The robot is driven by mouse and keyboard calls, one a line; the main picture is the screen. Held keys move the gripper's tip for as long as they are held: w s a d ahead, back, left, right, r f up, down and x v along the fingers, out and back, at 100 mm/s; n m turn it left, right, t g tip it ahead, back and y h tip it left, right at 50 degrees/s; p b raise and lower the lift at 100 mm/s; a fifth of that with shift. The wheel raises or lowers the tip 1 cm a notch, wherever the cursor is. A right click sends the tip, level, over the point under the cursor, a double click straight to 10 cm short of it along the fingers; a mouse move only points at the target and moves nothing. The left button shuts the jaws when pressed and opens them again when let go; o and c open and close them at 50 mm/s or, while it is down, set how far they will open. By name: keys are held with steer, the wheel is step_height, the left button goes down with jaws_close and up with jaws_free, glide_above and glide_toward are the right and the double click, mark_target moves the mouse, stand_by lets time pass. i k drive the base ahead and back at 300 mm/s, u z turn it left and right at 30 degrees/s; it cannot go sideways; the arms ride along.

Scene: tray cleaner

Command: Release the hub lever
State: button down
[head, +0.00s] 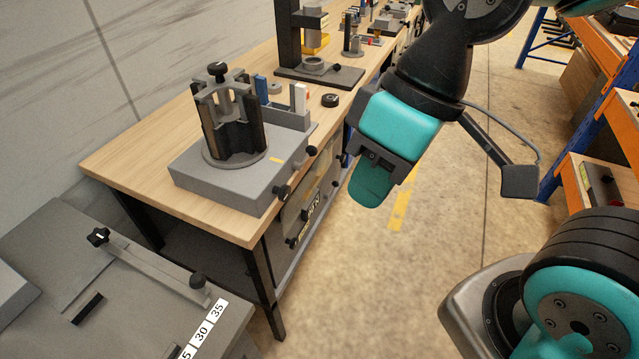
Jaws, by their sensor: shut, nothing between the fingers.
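A grey box-shaped fixture (215,187) sits on the near end of the wooden workbench. An upright hub (232,125) with dark vertical blocks stands on its round plate, with a black knob (217,71) on top. Two dark knobs stick out of the box's right side, a nearer one (282,191) and a farther one (311,150). I cannot tell which part is the hub lever. My gripper (368,190) points down to the right of the bench, over the floor, apart from the fixture. It is shut and holds nothing that shows.
The workbench (135,155) also bears a black press-like stand (320,72), a dark ring (330,100) and small blue and white parts. A grey table (60,240) with a knobbed bar and number labels is at lower left. Orange shelving (590,170) stands right. Floor between is clear.

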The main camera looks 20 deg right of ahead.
mark_target(310, 150)
steer(key=z, duration=1.9)
steer(key=i, duration=0.6)
steer(key=u, duration=2.2)
